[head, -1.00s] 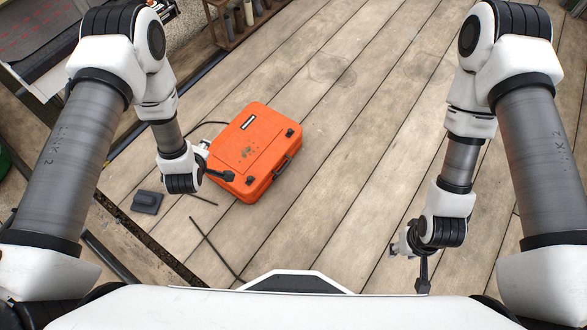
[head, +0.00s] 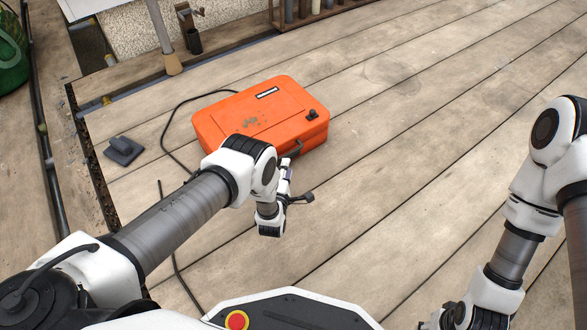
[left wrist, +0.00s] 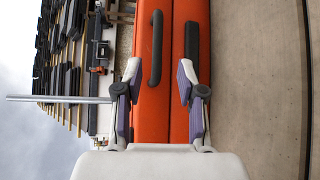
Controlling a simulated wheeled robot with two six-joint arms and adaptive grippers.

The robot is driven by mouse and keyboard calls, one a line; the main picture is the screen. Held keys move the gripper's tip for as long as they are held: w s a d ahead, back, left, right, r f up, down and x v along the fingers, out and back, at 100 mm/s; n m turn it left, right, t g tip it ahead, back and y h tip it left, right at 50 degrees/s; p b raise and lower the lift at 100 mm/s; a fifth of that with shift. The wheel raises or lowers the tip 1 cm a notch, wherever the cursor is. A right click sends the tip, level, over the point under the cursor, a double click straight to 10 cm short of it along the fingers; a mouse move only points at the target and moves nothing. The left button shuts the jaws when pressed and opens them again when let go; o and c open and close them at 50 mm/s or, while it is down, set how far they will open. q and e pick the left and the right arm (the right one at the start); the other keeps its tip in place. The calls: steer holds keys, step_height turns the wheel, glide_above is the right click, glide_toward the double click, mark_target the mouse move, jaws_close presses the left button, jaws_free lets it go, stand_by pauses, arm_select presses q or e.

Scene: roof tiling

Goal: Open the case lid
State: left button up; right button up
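The orange case (head: 262,112) lies flat on the plank floor with its lid shut. My left gripper (head: 288,172) is low at the near front edge of the case. In the left wrist view the gripper (left wrist: 158,82) is open, its two fingers apart and empty. Between and beyond the fingers shows the orange case front (left wrist: 172,100) with a dark handle (left wrist: 156,48). A dark strip (left wrist: 192,42) lies to the right of the handle. Whether a fingertip touches the case I cannot tell. My right gripper (head: 447,318) is partly cut off at the bottom edge.
A black cable (head: 172,130) runs on the floor beside the case. A small dark block (head: 124,150) lies to its left. A rack with cylinders (head: 310,12) stands at the back. Planks right of the case are clear. A green object (head: 10,45) is at far left.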

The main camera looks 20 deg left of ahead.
mark_target(290, 152)
arm_select(q)
steer(key=w+b, duration=0.1)
steer(key=w, duration=0.1)
steer(key=w+b, duration=0.2)
steer(key=w, duration=0.1)
steer(key=w+f+b, duration=0.1)
steer(key=w, duration=0.1)
steer(key=shift+w+a+b, duration=0.2)
steer(key=shift+a+b, duration=0.1)
steer(key=shift+a, duration=0.1)
steer(key=shift+w+r, duration=0.1)
steer(key=shift+r, duration=0.05)
steer(key=shift+c, duration=0.2)
jaws_close()
